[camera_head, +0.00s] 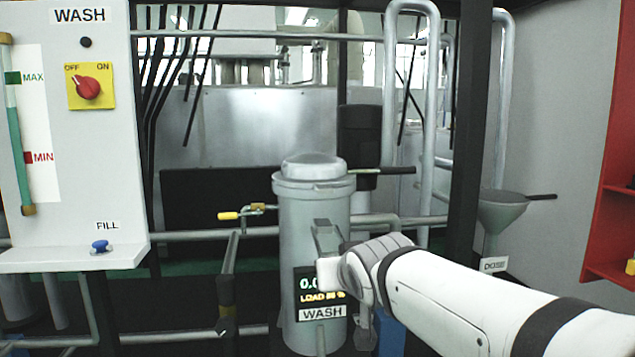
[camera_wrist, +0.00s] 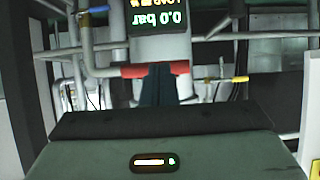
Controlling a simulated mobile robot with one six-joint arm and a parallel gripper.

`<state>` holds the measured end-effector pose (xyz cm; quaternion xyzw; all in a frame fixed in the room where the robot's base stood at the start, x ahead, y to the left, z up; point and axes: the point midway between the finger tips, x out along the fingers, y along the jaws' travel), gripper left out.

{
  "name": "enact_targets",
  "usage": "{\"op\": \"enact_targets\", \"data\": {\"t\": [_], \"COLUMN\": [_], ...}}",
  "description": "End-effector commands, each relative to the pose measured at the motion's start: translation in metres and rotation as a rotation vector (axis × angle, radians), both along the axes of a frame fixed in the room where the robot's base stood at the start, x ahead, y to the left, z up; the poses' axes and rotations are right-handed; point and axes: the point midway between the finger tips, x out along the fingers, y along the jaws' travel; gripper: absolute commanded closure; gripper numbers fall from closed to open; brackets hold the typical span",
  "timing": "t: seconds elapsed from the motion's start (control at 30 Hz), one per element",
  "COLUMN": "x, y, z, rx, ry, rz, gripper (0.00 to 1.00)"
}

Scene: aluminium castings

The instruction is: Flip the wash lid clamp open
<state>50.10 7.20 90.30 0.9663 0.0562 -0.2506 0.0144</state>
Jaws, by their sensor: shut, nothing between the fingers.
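The grey wash vessel (camera_head: 300,235) stands upright in the middle, with its domed lid (camera_head: 314,170) seated on top. A bar with a dark grip (camera_head: 398,170) sticks out level to the right at lid height; I cannot tell whether it is the clamp. My gripper (camera_head: 325,228) is below the lid, in front of the vessel's upper wall, hiding part of it. In the wrist view, where the scene is upside down, my gripper's dark fingers (camera_wrist: 156,72) are together and empty. A red piece (camera_wrist: 133,71) shows beside them; whether they touch is unclear.
The vessel's display (camera_head: 318,285) sits below my gripper. A yellow-handled valve (camera_head: 229,216) is left of the vessel. Pipes and a dark post (camera_head: 468,150) stand behind and to the right. A dose funnel (camera_head: 502,210) is further right; the wash panel (camera_head: 85,150) is at left.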

Motion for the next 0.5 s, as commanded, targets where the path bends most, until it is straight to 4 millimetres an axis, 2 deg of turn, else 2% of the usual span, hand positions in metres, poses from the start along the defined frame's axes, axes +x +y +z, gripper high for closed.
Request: {"op": "enact_targets", "data": {"t": [0.03, 0.17, 0.5], "x": [0.000, 0.000, -0.001], "y": [0.000, 0.000, -0.001], "z": [-0.005, 0.010, 0.078], "rx": [-0.004, -0.003, 0.000], "ry": [0.018, 0.014, -0.004], "rz": [-0.001, 0.000, -0.001], "gripper": [1.00, 1.00, 1.00]}}
